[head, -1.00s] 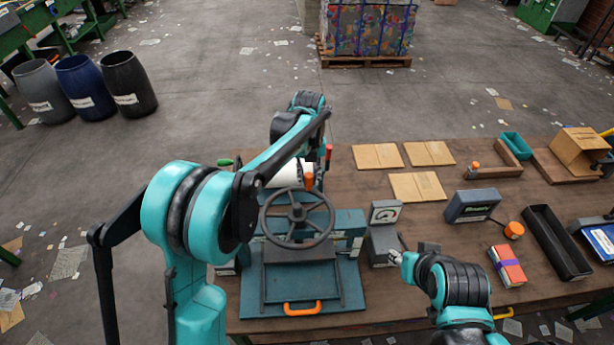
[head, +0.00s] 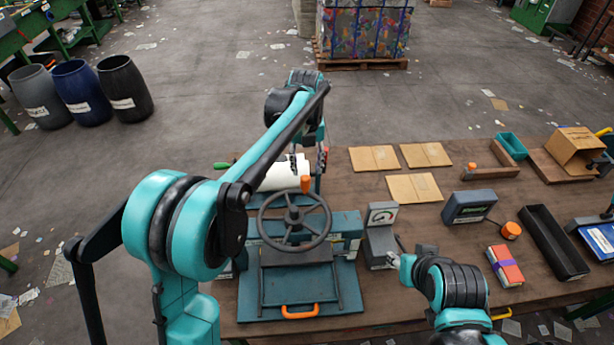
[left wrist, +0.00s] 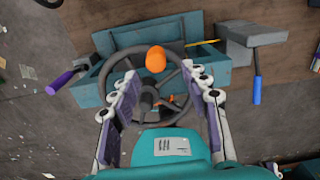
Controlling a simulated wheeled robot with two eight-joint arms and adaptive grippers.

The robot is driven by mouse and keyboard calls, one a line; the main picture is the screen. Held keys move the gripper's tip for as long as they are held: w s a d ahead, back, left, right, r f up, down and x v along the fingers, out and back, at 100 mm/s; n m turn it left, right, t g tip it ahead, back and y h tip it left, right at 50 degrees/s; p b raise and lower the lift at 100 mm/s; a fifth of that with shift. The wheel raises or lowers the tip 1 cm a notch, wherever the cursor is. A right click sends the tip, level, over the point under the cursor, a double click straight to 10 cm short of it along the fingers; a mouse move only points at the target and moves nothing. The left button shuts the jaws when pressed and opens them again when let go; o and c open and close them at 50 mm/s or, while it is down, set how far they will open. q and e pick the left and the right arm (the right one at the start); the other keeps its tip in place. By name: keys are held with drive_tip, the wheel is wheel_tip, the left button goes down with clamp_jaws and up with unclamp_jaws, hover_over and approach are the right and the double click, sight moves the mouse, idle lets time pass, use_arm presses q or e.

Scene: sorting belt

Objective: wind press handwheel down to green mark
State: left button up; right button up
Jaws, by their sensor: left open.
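The grey spoked handwheel (head: 294,222) sits on the blue-green press (head: 345,232). Its upright orange knob (head: 306,184) is at the wheel's far side. My left gripper (head: 308,165) is above that far rim, pointing down. In the left wrist view, its two fingers (left wrist: 160,72) are spread wide, with the orange knob (left wrist: 155,59) in line with the gap near the tips. I see no finger touching it. The handwheel (left wrist: 120,62) fills the middle there. I cannot make out the green mark.
Cardboard sheets (head: 413,187), a dark display box (head: 469,206) and a black tray (head: 553,241) are on the table to the right. An orange handle (head: 300,312) is at the press front.

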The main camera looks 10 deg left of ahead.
use_arm(q)
wheel_tip(320, 180, up, 6)
drive_tip(key=shift+f, duration=0.1)
idle(0.5)
drive_tip(key=s+a+f+n+t+b, duration=0.1)
drive_tip(key=s+a+f+n+b, duration=0.2)
drive_tip(key=s+n, duration=0.3)
drive_tip(key=s+a+f+n+t+b, duration=0.2)
drive_tip(key=s+a+f+n+b, duration=0.1)
drive_tip(key=s+n, duration=0.4)
drive_tip(key=s+a+f+n+t+b, duration=0.2)
drive_tip(key=s+f+n+b, duration=0.3)
drive_tip(key=n, duration=0.6)
drive_tip(key=shift+s+a+f+b, duration=0.15)
drive_tip(key=shift+s+a+f, duration=0.2)
drive_tip(key=shift+f, duration=0.2)
drive_tip(key=shift+s+a+f+b, duration=0.15)
drive_tip(key=shift+s+a+f, duration=0.2)
drive_tip(key=shift+f, duration=0.15)
drive_tip(key=s+a+f+n+t+b, duration=0.2)
drive_tip(key=s+f+n+b, duration=0.1)
drive_tip(key=s+f+n, duration=0.3)
wheel_tip(320, 180, down, 2)
drive_tip(key=n, duration=0.3)
drive_tip(key=shift+f, duration=0.2)
